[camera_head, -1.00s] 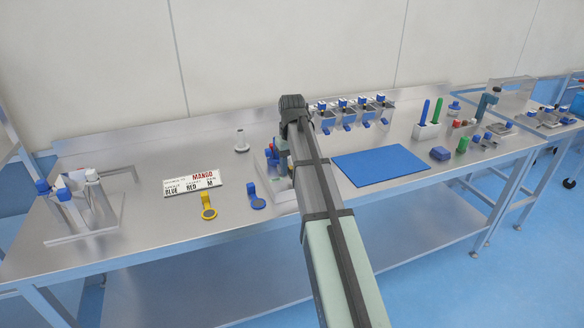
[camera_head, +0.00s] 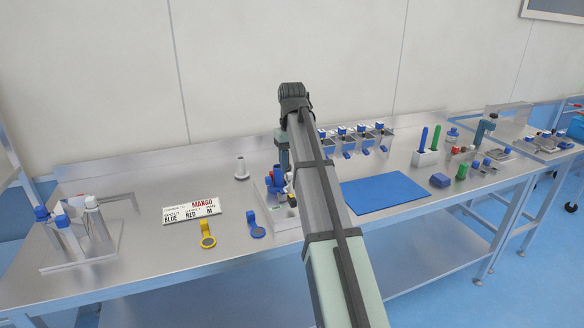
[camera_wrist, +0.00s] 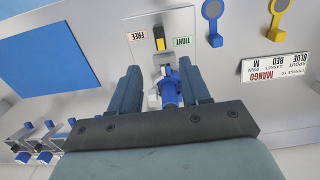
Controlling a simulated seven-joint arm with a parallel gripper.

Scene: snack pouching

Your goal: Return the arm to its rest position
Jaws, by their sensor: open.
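My gripper (camera_wrist: 160,78) is open in the wrist view, with its two dark blue-grey fingers apart. A blue piece (camera_wrist: 171,88) with a white part beside it shows between the fingers, and I see no finger pressed on it. My fingertips are mostly hidden there by the arm and these parts. In the wrist view the fixture plate carries FREE and TIGHT labels and a yellow-black piece (camera_wrist: 159,38).
A blue mat (camera_head: 386,193) lies right of the arm. A label card (camera_head: 191,211), a yellow scoop-like piece (camera_head: 207,236) and a blue one (camera_head: 255,226) lie left. Blue-topped dispensers (camera_head: 362,130) stand behind. A bottle rack (camera_head: 85,257) stands at far left. Space above the bench is open.

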